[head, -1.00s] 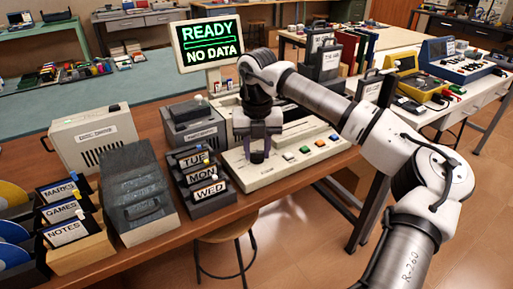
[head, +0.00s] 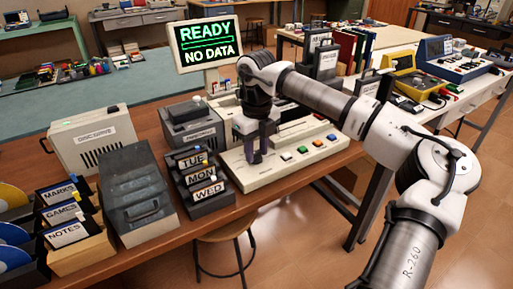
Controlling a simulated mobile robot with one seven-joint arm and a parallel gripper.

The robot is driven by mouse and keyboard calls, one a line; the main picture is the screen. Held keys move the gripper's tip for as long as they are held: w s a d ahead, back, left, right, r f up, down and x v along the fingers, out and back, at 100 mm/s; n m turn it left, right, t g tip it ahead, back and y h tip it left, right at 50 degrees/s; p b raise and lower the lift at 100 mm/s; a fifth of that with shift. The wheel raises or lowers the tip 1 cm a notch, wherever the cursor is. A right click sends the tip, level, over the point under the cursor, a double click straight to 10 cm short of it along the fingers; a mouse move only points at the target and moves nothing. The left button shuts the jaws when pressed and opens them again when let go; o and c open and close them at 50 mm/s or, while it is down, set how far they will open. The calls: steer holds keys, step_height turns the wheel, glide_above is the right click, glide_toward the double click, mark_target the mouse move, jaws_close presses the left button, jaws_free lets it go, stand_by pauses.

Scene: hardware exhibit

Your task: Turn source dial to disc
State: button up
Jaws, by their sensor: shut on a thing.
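My gripper (head: 254,152) points down over the left part of the cream console (head: 262,178), left of its coloured buttons. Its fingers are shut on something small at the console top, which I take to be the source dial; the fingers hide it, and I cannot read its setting. The disc drive (head: 92,139), a cream box with a label and a green light, stands at the left of the bench.
A dark box with a handle (head: 140,196) and a rack labelled TUE, MON, WED (head: 203,186) stand left of the console. Trays labelled MARKS, GAMES, NOTES (head: 66,215) hold discs at far left. A grey device (head: 190,124) stands behind the rack. A stool (head: 225,236) stands in front.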

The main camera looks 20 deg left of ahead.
mark_target(257, 153)
steer(key=shift+r, duration=0.1)
stand_by(0.3)
steer(key=o, duration=1)
step_height(257, 153, up, 14)
steer(key=shift+f, duration=0.15)
